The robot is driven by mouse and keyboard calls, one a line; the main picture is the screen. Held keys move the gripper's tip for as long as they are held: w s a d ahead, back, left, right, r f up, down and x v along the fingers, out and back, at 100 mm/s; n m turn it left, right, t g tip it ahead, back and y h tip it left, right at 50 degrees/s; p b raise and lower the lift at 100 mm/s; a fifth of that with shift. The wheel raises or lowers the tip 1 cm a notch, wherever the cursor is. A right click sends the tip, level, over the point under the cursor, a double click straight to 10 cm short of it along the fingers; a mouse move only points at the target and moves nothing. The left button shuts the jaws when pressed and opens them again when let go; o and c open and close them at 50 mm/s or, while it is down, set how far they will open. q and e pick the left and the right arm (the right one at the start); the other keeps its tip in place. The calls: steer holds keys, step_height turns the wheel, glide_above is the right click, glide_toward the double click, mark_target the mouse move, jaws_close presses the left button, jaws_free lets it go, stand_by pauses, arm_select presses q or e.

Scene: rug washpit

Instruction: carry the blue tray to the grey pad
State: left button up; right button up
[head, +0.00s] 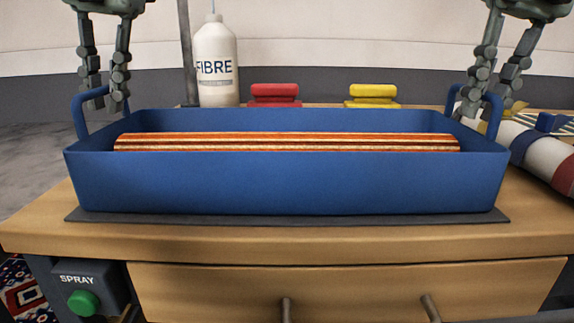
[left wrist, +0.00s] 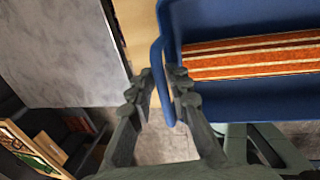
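The blue tray (head: 285,182) is level in the middle of the head view, with a striped orange rolled textile (head: 285,142) inside it. It is over a thin dark grey pad (head: 290,219) on the wooden worktop; I cannot tell a gap between tray and pad. My left gripper (head: 105,103) has its fingers closed in on the left handle (head: 80,118). In the left wrist view the handle (left wrist: 157,55) passes between the fingertips (left wrist: 160,76). My right gripper (head: 486,104) is closed in the same way at the right handle (head: 495,115).
A white FIBRE bottle (head: 216,62), a red block (head: 275,94) and a yellow block (head: 372,95) stand behind the tray. A striped roll (head: 545,155) lies to the right. A SPRAY box with a green button (head: 84,302) is at the lower left.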

arm_select(q)
steer(key=shift+o, duration=0.7)
arm_select(e)
steer(key=shift+o, duration=0.6)
steer(key=shift+a, duration=0.1)
arm_select(q)
steer(key=shift+d+r, duration=0.1)
arm_select(e)
steer(key=shift+r, duration=0.1)
arm_select(q)
step_height(320, 180, up, 12)
steer(key=d, duration=0.2)
steer(key=shift+d, duration=0.15)
arm_select(e)
step_height(320, 180, up, 12)
steer(key=d, duration=0.2)
steer(key=shift+d, duration=0.2)
arm_select(q)
steer(key=shift+w, duration=0.1)
arm_select(e)
steer(key=shift+w, duration=0.1)
arm_select(q)
steer(key=shift+f, duration=0.2)
arm_select(e)
steer(key=shift+f, duration=0.2)
